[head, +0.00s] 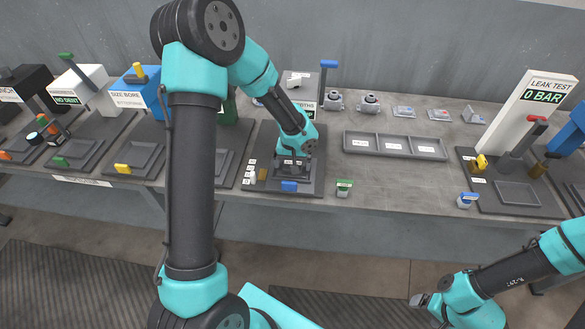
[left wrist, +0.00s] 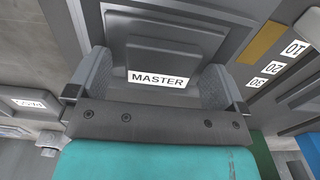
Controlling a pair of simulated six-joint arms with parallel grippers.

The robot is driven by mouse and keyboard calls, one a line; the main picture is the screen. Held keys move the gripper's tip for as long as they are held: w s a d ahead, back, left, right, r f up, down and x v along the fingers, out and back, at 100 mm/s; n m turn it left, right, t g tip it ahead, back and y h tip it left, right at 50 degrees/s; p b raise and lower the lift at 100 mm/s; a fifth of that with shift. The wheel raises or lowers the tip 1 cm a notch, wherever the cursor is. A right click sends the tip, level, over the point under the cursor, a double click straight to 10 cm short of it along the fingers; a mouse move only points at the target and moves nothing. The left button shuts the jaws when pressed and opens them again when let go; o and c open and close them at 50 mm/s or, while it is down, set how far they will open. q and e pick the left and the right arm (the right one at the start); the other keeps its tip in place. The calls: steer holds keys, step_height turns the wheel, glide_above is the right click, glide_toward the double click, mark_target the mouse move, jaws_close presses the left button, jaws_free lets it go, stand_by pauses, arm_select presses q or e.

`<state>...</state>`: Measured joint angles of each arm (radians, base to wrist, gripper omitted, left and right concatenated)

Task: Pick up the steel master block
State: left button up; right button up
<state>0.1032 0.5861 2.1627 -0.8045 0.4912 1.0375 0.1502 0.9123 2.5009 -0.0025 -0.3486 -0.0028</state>
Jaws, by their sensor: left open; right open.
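The steel master block (left wrist: 165,58) is a grey block in the left wrist view, with a white MASTER label in front of me. My left gripper (left wrist: 157,75) is open, with one finger on each side of the block; I cannot tell whether they touch it. In the head view the left gripper (head: 291,166) is low over a dark station on the bench, and the block is mostly hidden by it. My right gripper (head: 420,299) is open and empty, off the bench's front edge at the lower right.
A three-compartment grey tray (head: 394,146) lies right of the station, with several metal parts behind it. A green-topped stamp (head: 344,188) stands by the bench edge. The leak test station (head: 525,120) is at the right. Other gauge stations line the left.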

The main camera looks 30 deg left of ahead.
stand_by(0.4)
arm_select(q)
steer(key=c, duration=1.5)
steer(key=shift+o, duration=0.2)
steer(key=shift+r, duration=0.15)
step_height(320, 180, up, 10)
